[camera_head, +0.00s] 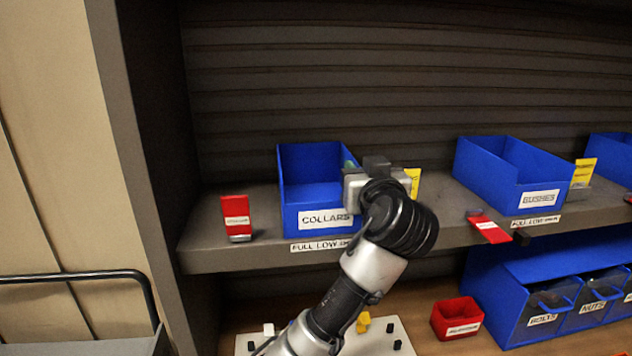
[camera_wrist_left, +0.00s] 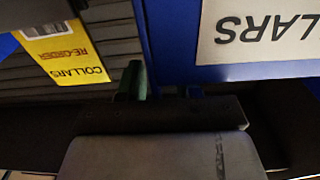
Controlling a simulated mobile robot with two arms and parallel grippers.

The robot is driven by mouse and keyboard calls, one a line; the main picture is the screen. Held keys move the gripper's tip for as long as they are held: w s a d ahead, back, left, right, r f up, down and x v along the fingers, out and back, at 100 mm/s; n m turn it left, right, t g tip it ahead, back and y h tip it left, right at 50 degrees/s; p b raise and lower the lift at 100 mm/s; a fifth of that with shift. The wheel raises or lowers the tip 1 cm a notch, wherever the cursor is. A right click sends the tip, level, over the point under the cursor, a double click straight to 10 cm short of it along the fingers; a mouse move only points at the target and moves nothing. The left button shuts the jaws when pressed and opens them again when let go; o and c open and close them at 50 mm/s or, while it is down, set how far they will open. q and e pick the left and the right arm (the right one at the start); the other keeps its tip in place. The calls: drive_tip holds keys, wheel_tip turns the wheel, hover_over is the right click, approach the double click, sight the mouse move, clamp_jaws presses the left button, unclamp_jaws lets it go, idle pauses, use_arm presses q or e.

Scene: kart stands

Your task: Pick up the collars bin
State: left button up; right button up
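The collars bin (camera_head: 292,190) is an open blue box with a white COLLARS label, upright on the grey shelf at the left. Its blue front and upside-down label show in the left wrist view (camera_wrist_left: 175,38). My left gripper (camera_head: 352,167) is at the bin's right side, near the top of the front corner, and hides part of that side. In the left wrist view its two fingertips (camera_wrist_left: 163,88) are apart, beside the bin's side edge. I cannot tell whether they touch the wall. My right gripper is not in view.
A yellow card (camera_head: 413,182) stands right of the bin; a red one (camera_head: 236,217) stands left. The blue bushes bin (camera_head: 500,175) is farther right on the shelf (camera_head: 440,215). Below are a small red bin (camera_head: 456,318) and blue bolts and nuts bins (camera_head: 541,316).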

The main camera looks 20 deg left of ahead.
use_arm(q)
drive_tip(key=shift+w+a, duration=0.15)
drive_tip(key=shift+w, duration=0.05)
drive_tip(key=shift+c, duration=0.8)
clamp_jaws()
